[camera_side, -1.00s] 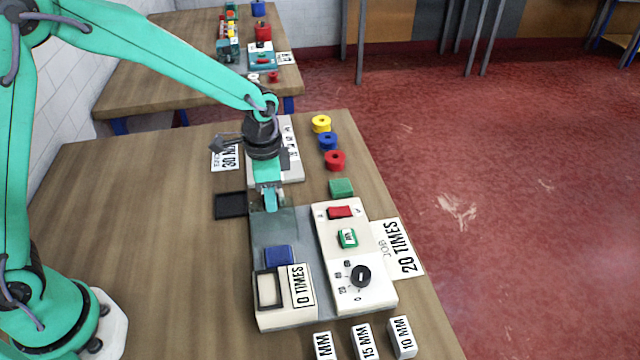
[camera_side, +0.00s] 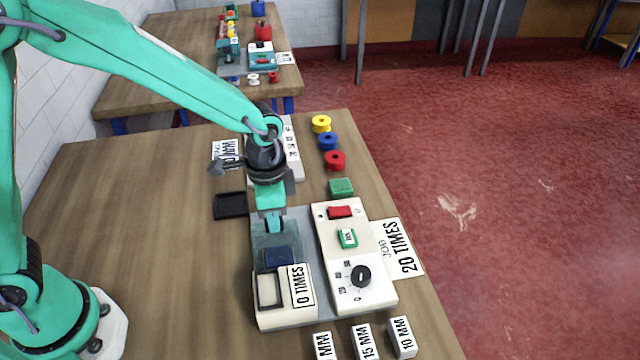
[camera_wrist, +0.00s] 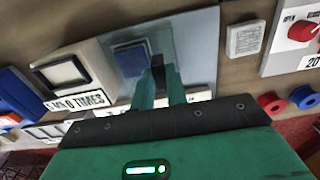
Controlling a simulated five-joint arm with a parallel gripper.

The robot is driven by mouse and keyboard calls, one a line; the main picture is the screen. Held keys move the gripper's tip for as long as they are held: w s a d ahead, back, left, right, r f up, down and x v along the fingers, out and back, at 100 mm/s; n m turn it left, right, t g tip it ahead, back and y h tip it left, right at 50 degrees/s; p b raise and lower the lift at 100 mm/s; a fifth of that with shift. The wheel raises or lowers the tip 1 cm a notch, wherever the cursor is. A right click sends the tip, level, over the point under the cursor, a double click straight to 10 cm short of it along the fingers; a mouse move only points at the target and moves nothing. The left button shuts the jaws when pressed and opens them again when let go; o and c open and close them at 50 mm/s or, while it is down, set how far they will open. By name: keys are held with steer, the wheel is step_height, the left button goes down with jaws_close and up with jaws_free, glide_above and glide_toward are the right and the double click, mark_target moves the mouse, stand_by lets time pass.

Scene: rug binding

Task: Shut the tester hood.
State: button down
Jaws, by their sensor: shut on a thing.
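The tester (camera_side: 290,318) is a pale box on the bench, with a blue pad (camera_side: 284,257) on its left half. The tester hood (camera_side: 262,243) is a clear, grey-tinted cover, low over the pad area; the pad shows darkened through it. I cannot tell whether it touches the tester. My gripper (camera_side: 272,228) points down at the hood's far part, shut on it. In the wrist view my fingers (camera_wrist: 160,88) close around a small dark piece in front of the tinted hood (camera_wrist: 198,55), beside the blue pad (camera_wrist: 130,60). The fingers hide part of the hood.
A control panel (camera_side: 378,291) with a red switch (camera_side: 340,212), green button (camera_side: 348,238) and black knob (camera_side: 360,276) is on the right. A "20 TIMES" card (camera_side: 404,246) lies beside it. A black tray (camera_side: 231,205), green block (camera_side: 341,187) and coloured spools (camera_side: 328,141) are farther back. The bench's left is clear.

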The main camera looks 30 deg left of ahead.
mark_target(277, 241)
steer(key=shift+s+d, duration=1)
steer(key=shift+d, duration=0.1)
steer(key=c, duration=1.4)
jaws_free()
steer(key=shift+r, duration=0.1)
step_height(277, 241, up, 8)
steer(key=shift+a, duration=0.1)
